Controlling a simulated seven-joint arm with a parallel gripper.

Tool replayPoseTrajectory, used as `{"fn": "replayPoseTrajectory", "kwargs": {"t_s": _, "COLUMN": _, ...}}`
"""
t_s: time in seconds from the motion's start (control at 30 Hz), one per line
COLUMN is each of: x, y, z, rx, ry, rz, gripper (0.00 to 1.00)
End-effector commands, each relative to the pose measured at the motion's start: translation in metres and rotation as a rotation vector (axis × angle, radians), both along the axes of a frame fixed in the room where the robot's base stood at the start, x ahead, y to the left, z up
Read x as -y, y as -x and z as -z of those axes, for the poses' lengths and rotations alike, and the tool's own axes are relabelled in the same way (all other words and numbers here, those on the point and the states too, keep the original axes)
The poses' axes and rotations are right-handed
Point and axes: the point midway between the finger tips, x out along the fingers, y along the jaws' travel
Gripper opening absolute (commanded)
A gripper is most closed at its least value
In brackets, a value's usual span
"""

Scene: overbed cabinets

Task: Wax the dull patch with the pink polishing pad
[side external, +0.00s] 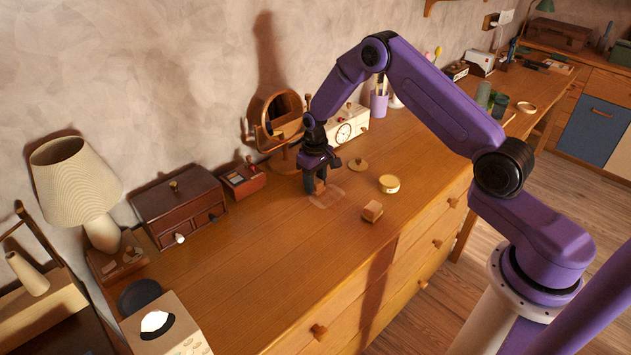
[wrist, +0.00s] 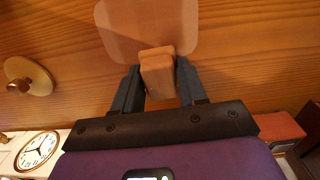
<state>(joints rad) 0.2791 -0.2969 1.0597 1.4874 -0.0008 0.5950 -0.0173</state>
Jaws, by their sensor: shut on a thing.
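A dull patch (side external: 327,195) shows as a pale, rounded square on the wooden dresser top; it fills the upper middle of the wrist view (wrist: 150,22). My gripper (side external: 314,187) points down at the patch's edge and is shut on a small orange-brown block (wrist: 158,74), which may be the polishing pad; its colour is not clearly pink in this warm light. The block's end overlaps the near edge of the patch in the wrist view. Its underside is hidden, so I cannot tell whether it touches the wood. Another small block (side external: 372,210) lies right of the patch.
A round yellow tin (side external: 389,184) and a knobbed lid (side external: 358,164) lie right of the patch. A round mirror (side external: 284,117), white clock box (side external: 348,124) and small red-brown box (side external: 243,180) stand behind. The dresser top in front is clear.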

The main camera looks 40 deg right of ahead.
Motion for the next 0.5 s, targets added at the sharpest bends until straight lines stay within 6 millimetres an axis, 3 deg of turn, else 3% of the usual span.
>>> {"fn": "replayPoseTrajectory", "kwargs": {"t_s": 0.5, "x": 0.0, "y": 0.046, "z": 0.0, "rx": -0.001, "ry": 0.0, "rz": 0.001, "gripper": 0.17}}
